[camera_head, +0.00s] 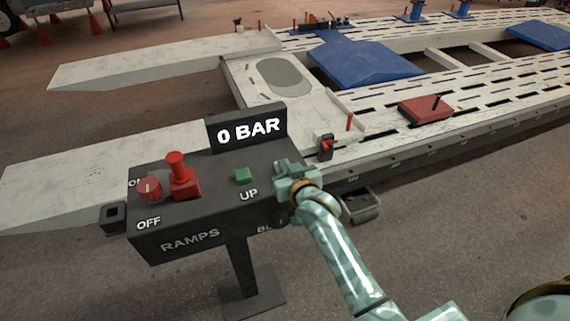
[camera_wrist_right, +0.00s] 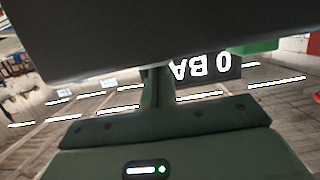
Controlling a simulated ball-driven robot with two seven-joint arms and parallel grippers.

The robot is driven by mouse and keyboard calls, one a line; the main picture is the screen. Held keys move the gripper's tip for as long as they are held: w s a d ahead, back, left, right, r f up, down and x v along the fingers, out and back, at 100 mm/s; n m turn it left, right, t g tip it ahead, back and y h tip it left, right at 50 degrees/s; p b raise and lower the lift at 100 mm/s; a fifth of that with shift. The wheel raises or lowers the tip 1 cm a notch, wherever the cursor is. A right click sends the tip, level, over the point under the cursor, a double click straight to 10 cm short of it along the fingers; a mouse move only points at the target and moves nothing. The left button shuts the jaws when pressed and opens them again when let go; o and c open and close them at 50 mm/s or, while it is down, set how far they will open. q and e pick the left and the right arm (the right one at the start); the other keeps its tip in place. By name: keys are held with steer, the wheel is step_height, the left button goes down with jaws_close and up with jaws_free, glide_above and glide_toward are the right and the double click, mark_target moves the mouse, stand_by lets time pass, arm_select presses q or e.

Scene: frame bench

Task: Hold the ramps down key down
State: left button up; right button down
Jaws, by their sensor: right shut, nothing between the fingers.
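The dark control box (camera_head: 215,222) marked RAMPS stands on a post. My right gripper (camera_head: 284,168) is shut and empty at the box's right end, right of the UP key. No down key shows; the gripper covers that part of the top. I cannot tell whether the fingers touch a key.
White ramps (camera_head: 110,158) and a slotted white frame bench (camera_head: 480,80) with blue plates (camera_head: 368,60) lie behind the box. A red block (camera_head: 426,109) sits on the bench. A small grey tray (camera_head: 362,208) is right of the gripper. The floor in front is open.

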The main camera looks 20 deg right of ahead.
steer(key=r+p, duration=0.3)
steer(key=r, duration=0.1)
steer(key=shift+s+r, duration=0.1)
steer(key=shift+s, duration=0.2)
steer(key=v, duration=0.9)
steer(key=shift+p, duration=0.45)
steer(key=shift+s, duration=0.15)
